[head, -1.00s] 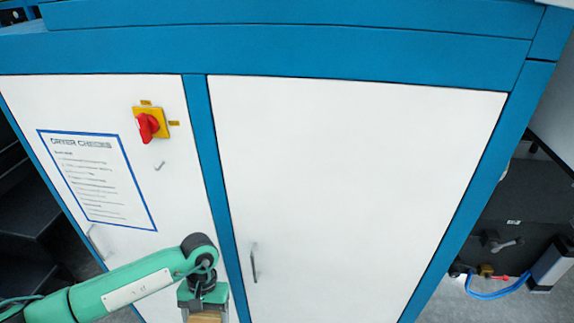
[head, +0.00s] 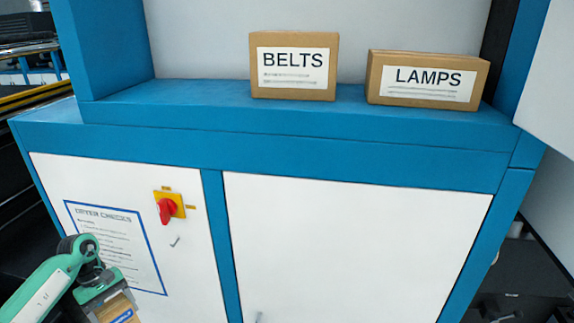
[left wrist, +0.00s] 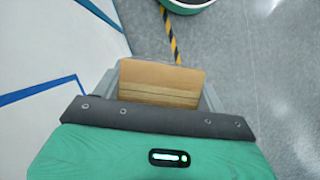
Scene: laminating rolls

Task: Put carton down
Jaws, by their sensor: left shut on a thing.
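My left gripper (head: 118,308) is at the lower left of the head view, in front of the white cabinet door with the printed sheet. It is shut on a brown carton (head: 124,316), which is partly cut off by the bottom edge. In the left wrist view the carton (left wrist: 160,80) sits between the two grey fingers of the left gripper (left wrist: 160,88). Two other cartons stand on the blue ledge: one marked BELTS (head: 293,92) and one marked LAMPS (head: 425,104). My right gripper is not in view.
The blue ledge (head: 190,96) is bare to the left of the BELTS carton, with a narrow gap between the two cartons. A red knob on a yellow plate (head: 178,203) and a small hook stick out from the door. Grey floor (left wrist: 240,60) shows below.

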